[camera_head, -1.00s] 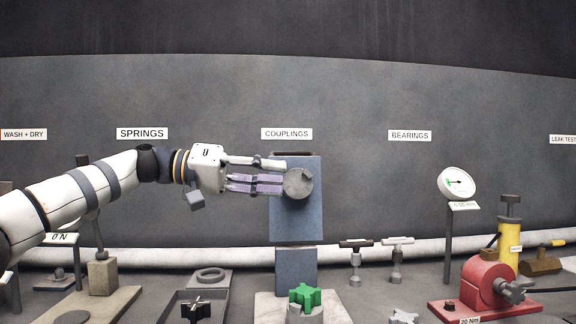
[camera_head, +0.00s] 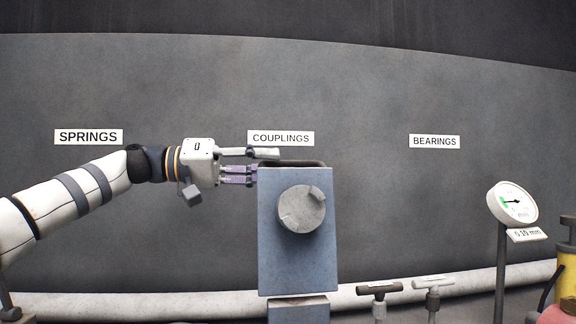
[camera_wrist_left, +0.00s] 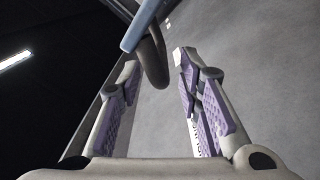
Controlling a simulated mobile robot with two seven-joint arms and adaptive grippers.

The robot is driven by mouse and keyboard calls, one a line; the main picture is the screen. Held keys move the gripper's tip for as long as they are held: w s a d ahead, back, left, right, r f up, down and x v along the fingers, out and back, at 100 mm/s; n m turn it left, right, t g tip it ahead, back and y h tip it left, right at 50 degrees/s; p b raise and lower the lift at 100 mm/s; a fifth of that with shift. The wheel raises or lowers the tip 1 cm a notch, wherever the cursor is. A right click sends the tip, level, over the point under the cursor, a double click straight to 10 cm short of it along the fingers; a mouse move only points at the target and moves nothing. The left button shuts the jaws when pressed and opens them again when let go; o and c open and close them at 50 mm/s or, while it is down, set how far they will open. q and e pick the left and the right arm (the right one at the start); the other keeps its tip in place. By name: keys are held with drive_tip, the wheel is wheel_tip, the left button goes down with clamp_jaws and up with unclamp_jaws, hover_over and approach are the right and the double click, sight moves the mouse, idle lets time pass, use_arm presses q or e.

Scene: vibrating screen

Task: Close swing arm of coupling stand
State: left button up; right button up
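The coupling stand shows in the head view as an upright blue-grey block (camera_head: 290,262) with a round grey knob (camera_head: 301,208) on its front. A dark bar handle (camera_head: 305,163) runs along its top; I take this block to be the swing arm. My left gripper (camera_head: 268,166) is at its upper left corner, level with the handle. In the left wrist view, the dark curved handle (camera_wrist_left: 151,62) lies between the tips of the open left gripper (camera_wrist_left: 160,75), with no clear contact. The blue block edge (camera_wrist_left: 138,28) shows beyond. My right gripper is not in view.
Two T-handled tools (camera_head: 380,289) (camera_head: 433,285) stand right of the block. A dial gauge (camera_head: 512,203) on a post and a yellow cylinder (camera_head: 567,270) are farther right. A pale pipe (camera_head: 170,305) runs along the wall behind. The block's lower support is cut off below.

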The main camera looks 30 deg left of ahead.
sight(317, 164)
use_arm(q)
drive_tip(key=x, duration=0.4)
drive_tip(key=shift+w+d, duration=0.2)
drive_tip(key=shift+w, duration=0.1)
clamp_jaws()
